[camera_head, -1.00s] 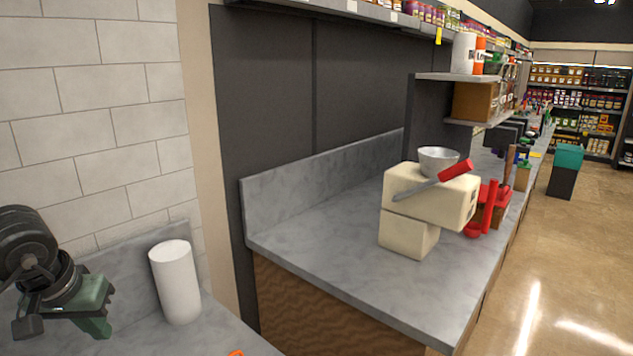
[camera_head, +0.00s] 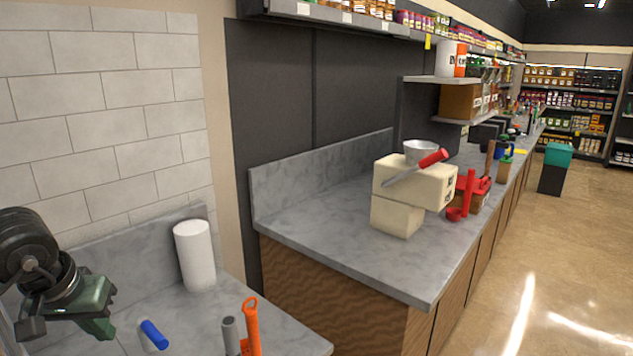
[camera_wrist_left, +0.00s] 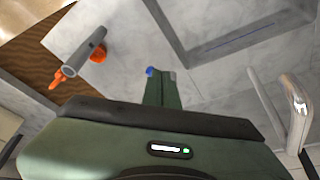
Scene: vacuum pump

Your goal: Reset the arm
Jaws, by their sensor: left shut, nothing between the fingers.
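My left gripper (camera_head: 103,328) shows at the lower left of the head view, at the end of my dark arm and above the near grey counter (camera_head: 190,318). Its green body fills the bottom of the left wrist view, with the fingers (camera_wrist_left: 162,80) pointing away. The fingers are shut and hold nothing. A grey tube with an orange part (camera_head: 252,330) stands at the front of the counter; it also shows in the left wrist view (camera_wrist_left: 85,55), apart from my gripper. My right gripper does not show.
A blue-ended object (camera_head: 154,334) lies just right of my left gripper. A white paper roll (camera_head: 194,258) stands at the back of the counter. A tiled wall (camera_head: 110,120) rises behind. A second counter (camera_head: 330,225) to the right carries cream blocks (camera_head: 410,185).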

